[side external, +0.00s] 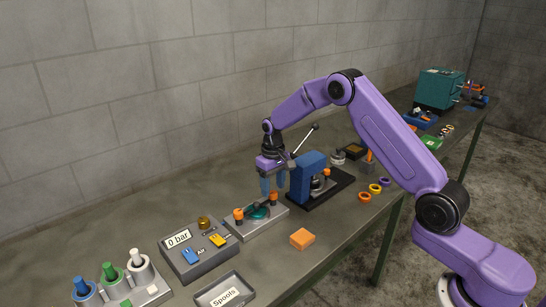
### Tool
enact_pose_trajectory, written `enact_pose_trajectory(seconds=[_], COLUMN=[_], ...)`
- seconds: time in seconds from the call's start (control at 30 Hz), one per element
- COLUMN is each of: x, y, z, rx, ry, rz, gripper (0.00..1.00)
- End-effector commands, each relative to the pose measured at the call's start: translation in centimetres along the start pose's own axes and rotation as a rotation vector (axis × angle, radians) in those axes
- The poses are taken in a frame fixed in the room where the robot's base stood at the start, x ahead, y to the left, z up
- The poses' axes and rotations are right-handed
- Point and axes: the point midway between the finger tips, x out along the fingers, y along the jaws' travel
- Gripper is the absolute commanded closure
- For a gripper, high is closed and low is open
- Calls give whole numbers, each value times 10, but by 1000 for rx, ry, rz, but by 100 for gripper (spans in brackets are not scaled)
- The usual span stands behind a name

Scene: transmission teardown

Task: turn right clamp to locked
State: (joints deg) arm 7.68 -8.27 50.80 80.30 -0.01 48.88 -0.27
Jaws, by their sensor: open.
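A grey fixture plate (262,222) carries a teal part (258,212) with a dark piece across it. An orange-topped clamp stands at each end, the left clamp (239,215) and the right clamp (273,197). My gripper (273,190) points down over the right end of the plate. Its blue fingers are open, with their tips close to the right clamp's orange top. I cannot tell from this view whether they touch it, nor which way the clamp is turned.
A blue press (308,174) with a long lever stands close right of my gripper. A grey panel reading "0 bar" (191,254) lies left of the fixture. An orange block (302,238) lies in front. A tray labelled "Spools" (246,288) sits near the bench edge.

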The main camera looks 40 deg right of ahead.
Motion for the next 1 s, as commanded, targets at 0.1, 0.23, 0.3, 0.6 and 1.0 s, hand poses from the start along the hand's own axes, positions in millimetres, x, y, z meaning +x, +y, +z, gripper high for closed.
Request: enact_pose_trajectory(seconds=[0.1,0.23,0.3,0.6,1.0], x=[-25,-53,-68,-127,-156], y=[0,0,0,0,0], z=[-1,-1,-1,-1,0], rx=[0,0,0,-1,0], ry=[5,7,7,6,1], rz=[0,0,0,0,0], gripper=[43,43,43,43,43])
